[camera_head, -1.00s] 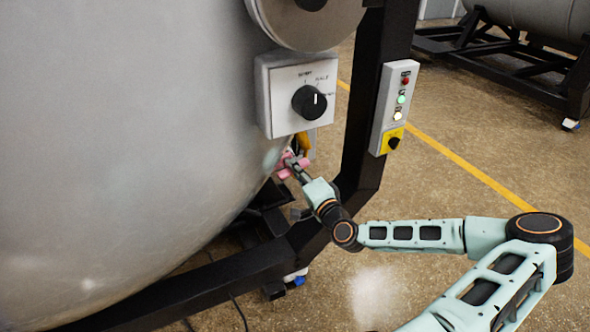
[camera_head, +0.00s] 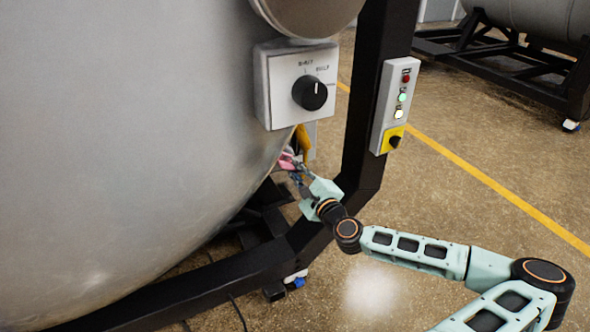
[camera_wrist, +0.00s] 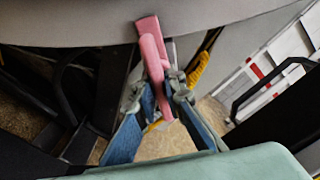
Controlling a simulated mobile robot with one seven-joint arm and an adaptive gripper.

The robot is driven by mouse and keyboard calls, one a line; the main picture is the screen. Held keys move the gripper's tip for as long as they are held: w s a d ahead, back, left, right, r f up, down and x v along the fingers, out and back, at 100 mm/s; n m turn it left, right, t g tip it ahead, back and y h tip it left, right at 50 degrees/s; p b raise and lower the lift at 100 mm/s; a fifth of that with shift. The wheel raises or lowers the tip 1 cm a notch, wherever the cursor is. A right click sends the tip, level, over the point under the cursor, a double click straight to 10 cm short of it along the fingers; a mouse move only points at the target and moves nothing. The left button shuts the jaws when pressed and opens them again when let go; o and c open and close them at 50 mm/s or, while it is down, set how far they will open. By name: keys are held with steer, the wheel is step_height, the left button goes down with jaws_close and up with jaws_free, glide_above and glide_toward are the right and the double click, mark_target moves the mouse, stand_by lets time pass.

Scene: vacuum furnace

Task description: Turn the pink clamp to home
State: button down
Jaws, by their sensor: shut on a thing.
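The pink clamp (camera_head: 287,161) sits low on the right side of the big grey vessel (camera_head: 140,150), under the white dial box. In the wrist view the pink clamp (camera_wrist: 152,50) hangs from the vessel's lower edge, its handle slanting down between my fingers. My gripper (camera_head: 297,176) reaches it from the lower right. In the wrist view my gripper's blue-and-grey fingers (camera_wrist: 159,98) are shut on the clamp's handle, one on each side. In the head view my fingers and the vessel's curve hide part of the clamp.
The white box with a black dial (camera_head: 310,92) is above the clamp. A yellow part (camera_head: 302,140) hangs just beside it. A black frame post (camera_head: 372,120) with a button panel (camera_head: 396,105) stands close right. Open floor (camera_head: 470,200) lies further right.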

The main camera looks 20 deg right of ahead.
steer(key=shift+m, duration=0.7)
